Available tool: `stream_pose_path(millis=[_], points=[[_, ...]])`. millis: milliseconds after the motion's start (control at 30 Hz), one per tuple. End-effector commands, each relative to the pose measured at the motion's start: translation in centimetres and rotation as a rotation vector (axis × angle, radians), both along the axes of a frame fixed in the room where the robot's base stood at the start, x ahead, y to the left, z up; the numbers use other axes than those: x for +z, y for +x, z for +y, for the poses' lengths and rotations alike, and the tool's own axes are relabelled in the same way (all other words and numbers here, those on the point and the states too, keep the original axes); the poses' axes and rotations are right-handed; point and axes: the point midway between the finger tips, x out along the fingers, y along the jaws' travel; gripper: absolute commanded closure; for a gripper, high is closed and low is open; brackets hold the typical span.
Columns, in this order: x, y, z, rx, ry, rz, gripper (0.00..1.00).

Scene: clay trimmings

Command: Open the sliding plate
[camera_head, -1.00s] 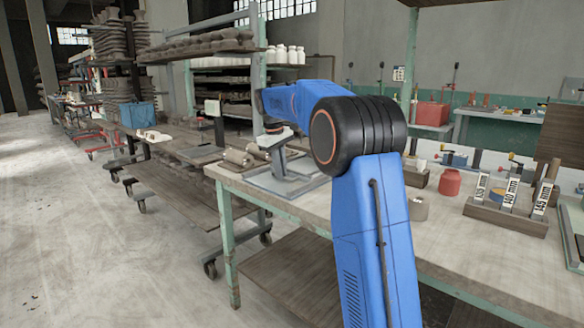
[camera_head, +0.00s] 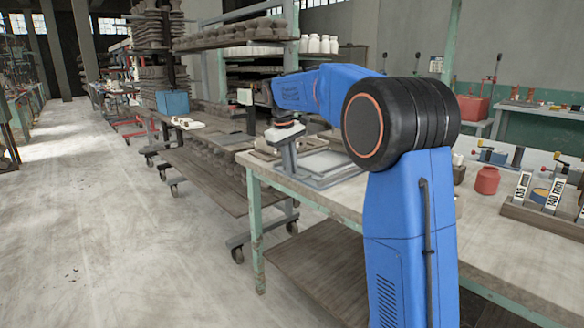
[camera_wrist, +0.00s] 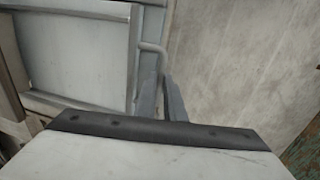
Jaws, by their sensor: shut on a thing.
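The sliding plate is a flat pale-grey panel (camera_wrist: 75,50) inside a grey metal frame (camera_head: 335,160), which lies on the near left part of the worktable. In the wrist view a bent metal rod handle (camera_wrist: 152,48) sticks out beside the frame's edge. My gripper (camera_wrist: 163,98) is shut on this handle; its grey fingers meet at the rod. In the head view my gripper (camera_head: 288,160) points down at the frame's left side, and the handle is too small to make out. The wrist housing hides the lower part of the wrist view.
The worktable (camera_head: 345,205) has a green leg at its left corner. A red jar (camera_head: 487,180) and a gauge block holder (camera_head: 545,205) stand to the right. A wheeled rack (camera_head: 205,165) stands behind on the left. The floor at left is clear.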

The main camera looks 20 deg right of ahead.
Motion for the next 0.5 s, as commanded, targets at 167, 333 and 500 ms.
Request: stream_pose_path(millis=[167,333,500], points=[[0.05,0.02,0.02,0.000,0.000,-0.001,0.72],[0.03,0.01,0.00,0.000,0.000,-0.001,0.72],[0.44,0.00,0.08,0.000,0.000,-0.001,0.72]])
